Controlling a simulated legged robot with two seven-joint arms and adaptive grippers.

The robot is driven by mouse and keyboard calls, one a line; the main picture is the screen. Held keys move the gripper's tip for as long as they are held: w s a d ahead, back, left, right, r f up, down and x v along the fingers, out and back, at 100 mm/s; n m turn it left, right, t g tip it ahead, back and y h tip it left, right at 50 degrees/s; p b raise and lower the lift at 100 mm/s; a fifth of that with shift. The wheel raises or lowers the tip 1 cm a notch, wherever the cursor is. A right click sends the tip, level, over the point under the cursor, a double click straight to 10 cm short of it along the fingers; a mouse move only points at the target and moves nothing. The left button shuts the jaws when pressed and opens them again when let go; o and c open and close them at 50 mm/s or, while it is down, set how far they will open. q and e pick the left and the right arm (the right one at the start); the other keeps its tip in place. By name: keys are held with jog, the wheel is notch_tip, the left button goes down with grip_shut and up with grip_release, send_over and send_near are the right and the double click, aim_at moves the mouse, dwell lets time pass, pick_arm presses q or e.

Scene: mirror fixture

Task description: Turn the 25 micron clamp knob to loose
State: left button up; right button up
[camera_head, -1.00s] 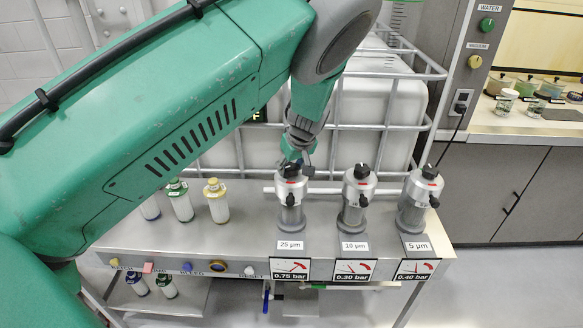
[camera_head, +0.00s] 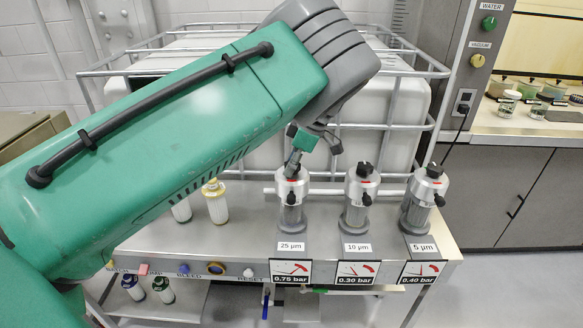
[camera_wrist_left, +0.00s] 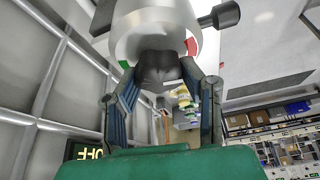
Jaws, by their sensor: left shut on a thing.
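The 25 micron filter housing (camera_head: 292,187) is the leftmost of three silver housings on the steel bench, above its "25 µm" label (camera_head: 291,246). My left gripper (camera_head: 292,168) is at its top, coming from behind and above. In the left wrist view the black clamp knob (camera_wrist_left: 157,68) sits between the two blue-grey fingers of my left gripper (camera_wrist_left: 168,88), which is shut on it. A red mark (camera_wrist_left: 192,46) and a green mark (camera_wrist_left: 124,65) show on the silver cap (camera_wrist_left: 150,22) around the knob. My right gripper is not in view.
The 10 micron housing (camera_head: 360,190) and 5 micron housing (camera_head: 425,195) stand to the right, each with a black top knob. Bottles, one a yellow-capped bottle (camera_head: 215,203), stand left. A caged white tank (camera_head: 385,120) is behind. Gauges (camera_head: 290,272) line the bench front.

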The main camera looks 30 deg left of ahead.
pick_arm(q)
jog(key=shift+d+f+n, duration=0.2)
jog(key=shift+n, duration=0.5)
jog(key=shift+g+h, duration=0.3)
jog(key=o, duration=0.9)
jog(key=shift+o, duration=1.2)
jog(key=shift+w, duration=0.25)
jog(key=shift+r, duration=0.1)
